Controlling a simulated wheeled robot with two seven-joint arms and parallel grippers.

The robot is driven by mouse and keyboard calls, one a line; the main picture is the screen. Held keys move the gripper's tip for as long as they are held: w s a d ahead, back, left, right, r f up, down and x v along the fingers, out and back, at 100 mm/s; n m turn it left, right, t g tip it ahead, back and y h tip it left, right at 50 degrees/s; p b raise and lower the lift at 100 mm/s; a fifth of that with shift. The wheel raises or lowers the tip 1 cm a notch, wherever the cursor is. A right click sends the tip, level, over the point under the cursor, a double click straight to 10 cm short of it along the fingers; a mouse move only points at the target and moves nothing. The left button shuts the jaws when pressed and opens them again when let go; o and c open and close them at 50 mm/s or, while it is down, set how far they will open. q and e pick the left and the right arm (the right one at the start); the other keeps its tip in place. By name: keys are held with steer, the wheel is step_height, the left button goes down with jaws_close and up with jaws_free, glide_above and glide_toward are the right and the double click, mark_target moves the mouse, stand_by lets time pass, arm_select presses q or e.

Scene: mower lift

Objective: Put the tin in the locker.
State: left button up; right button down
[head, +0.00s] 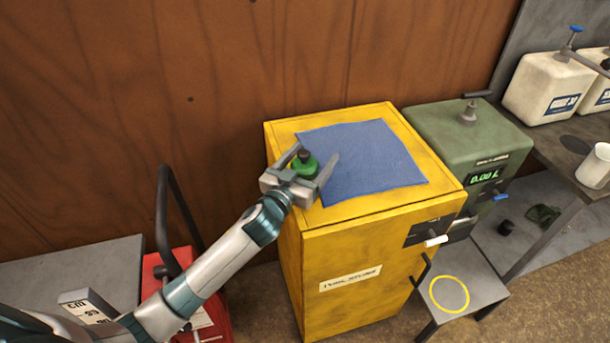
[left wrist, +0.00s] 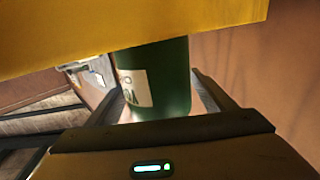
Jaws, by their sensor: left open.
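The tin (head: 306,168) is green with a dark cap, and it shows at the left edge of the yellow locker's top, beside a blue cloth. The locker (head: 340,285) has its front door shut, with a label and a dark handle. My left gripper (head: 317,153) is open, with its fingers on either side of the tin. In the left wrist view the tin (left wrist: 160,85) stands between the fingers with a white label showing, and a yellow surface hides one end of it. I cannot tell whether the fingers touch it. My right gripper is not in view.
The blue cloth (head: 368,160) covers much of the locker top. A green dispenser (head: 470,140) stands right of the locker, behind a low stool (head: 475,285) with a yellow ring. White jugs (head: 548,88) and a white cup (head: 594,165) are on the right bench. A red machine (head: 182,262) stands left.

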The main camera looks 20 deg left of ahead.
mark_target(307, 151)
arm_select(q)
steer(key=shift+c, duration=0.6)
steer(key=shift+r, duration=0.1)
steer(key=c, duration=1.5)
steer(key=shift+r, duration=0.15)
steer(key=shift+r, duration=0.65)
step_height(307, 151, up, 2)
steer(key=shift+r+b, duration=0.25)
steer(key=shift+b, duration=0.3)
steer(key=s+d+r+b, duration=0.1)
steer(key=d+r, duration=0.1)
steer(key=d, duration=0.1)
steer(key=s+d+r, duration=0.1)
steer(key=d+r, duration=0.1)
steer(key=d, duration=0.2)
steer(key=s+d+r+b, duration=0.1)
steer(key=d+r, duration=0.2)
steer(key=d, duration=0.1)
steer(key=shift+s+d+b, duration=0.1)
steer(key=shift+s+b, duration=0.1)
steer(key=shift+b, duration=0.15)
